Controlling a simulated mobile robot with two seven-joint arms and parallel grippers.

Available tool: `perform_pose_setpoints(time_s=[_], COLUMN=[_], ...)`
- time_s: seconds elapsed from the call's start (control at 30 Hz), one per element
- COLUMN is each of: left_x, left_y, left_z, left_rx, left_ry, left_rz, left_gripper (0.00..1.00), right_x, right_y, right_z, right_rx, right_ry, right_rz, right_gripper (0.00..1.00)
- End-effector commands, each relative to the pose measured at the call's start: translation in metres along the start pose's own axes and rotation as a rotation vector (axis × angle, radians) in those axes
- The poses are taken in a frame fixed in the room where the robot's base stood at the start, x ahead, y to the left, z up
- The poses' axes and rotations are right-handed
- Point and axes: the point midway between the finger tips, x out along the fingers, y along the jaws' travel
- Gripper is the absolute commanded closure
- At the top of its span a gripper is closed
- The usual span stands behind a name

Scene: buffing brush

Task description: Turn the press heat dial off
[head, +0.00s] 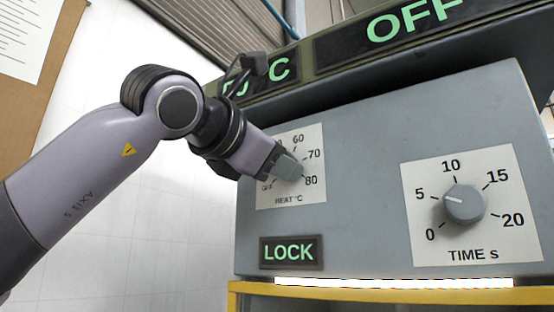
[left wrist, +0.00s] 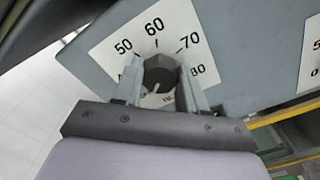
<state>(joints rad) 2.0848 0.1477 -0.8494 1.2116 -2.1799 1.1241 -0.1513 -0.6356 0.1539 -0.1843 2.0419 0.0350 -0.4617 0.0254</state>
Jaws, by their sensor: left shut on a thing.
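The heat dial (left wrist: 160,72) is a dark grey round knob on a white scale plate (head: 312,142) marked HEAT °C. My left gripper (head: 287,167) is at this plate and hides most of the dial in the head view. In the left wrist view its two light grey fingers (left wrist: 160,88) stand on either side of the knob, shut on it. The numbers 50, 60, 70 and 80 show around the dial. A small pale mark shows low on the knob; I cannot tell for sure which setting it points to. My right gripper is not in view.
A time dial (head: 465,204) sits to the right on the same grey panel (head: 370,130), its mark near 5. A lit LOCK sign (head: 291,252) is below the heat plate. An overhanging display bar (head: 350,45) reads OFF above. A yellow frame (head: 250,290) runs beneath.

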Motion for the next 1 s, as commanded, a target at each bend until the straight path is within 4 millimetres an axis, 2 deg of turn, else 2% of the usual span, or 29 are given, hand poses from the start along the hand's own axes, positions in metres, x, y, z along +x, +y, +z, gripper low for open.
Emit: perform_pose_setpoints(time_s=[0.1, 0.13, 0.2, 0.47, 0.57, 0.8, 1.0], left_x=[0.000, 0.001, 0.000, 0.000, -0.006, -0.045, -0.068], left_y=[-0.001, -0.001, -0.001, 0.000, 0.000, -0.001, -0.001], left_z=[-0.001, -0.001, -0.001, -0.001, -0.001, -0.002, -0.001], left_rx=[-0.004, -0.004, -0.003, -0.001, 0.000, 0.001, 0.000], left_ry=[0.003, 0.003, 0.003, 0.001, 0.000, 0.000, 0.000], left_rz=[-0.003, -0.003, -0.002, -0.001, 0.001, 0.002, 0.000], left_gripper=[0.89, 0.49, 0.33, 0.33, 0.33, 0.33, 0.33], right_x=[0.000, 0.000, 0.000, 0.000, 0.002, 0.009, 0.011], right_y=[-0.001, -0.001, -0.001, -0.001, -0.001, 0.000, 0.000], right_z=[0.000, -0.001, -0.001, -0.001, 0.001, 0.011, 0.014], right_rx=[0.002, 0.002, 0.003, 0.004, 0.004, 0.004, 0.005], right_ry=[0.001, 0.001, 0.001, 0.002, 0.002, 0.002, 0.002], right_rz=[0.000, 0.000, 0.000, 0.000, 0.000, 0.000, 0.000], right_gripper=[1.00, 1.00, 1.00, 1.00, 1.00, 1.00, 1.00])
